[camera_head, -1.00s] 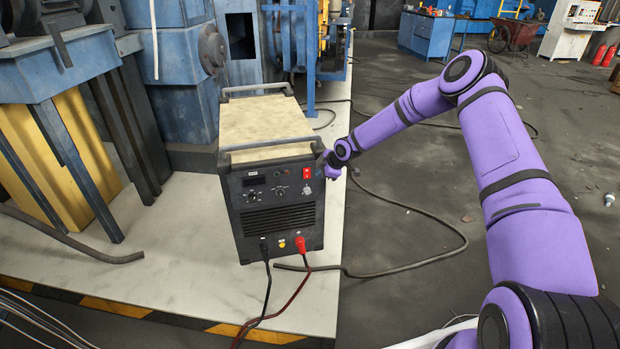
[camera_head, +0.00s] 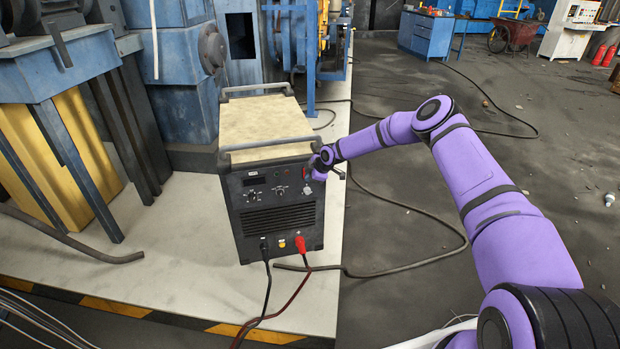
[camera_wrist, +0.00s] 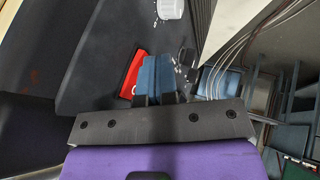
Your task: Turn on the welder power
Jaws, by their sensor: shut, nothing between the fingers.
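The welder (camera_head: 265,122) is a dark box with a pale top, standing upright on the light platform. Its front panel has knobs, a display and a red power switch, which my gripper now mostly covers in the head view. In the wrist view the red switch (camera_wrist: 133,74) lies just left of my gripper's blue fingertips (camera_wrist: 155,72). The fingers are shut with nothing between them. My gripper (camera_head: 314,172) is at the upper right of the panel in the head view. I cannot tell whether the fingertips touch the switch or panel.
A white knob (camera_wrist: 170,8) and a black knob (camera_wrist: 187,56) are near the fingers. A red plug (camera_head: 300,244) and a black plug with cables come out low on the panel. A grey hose (camera_head: 410,268) loops over the open floor at right.

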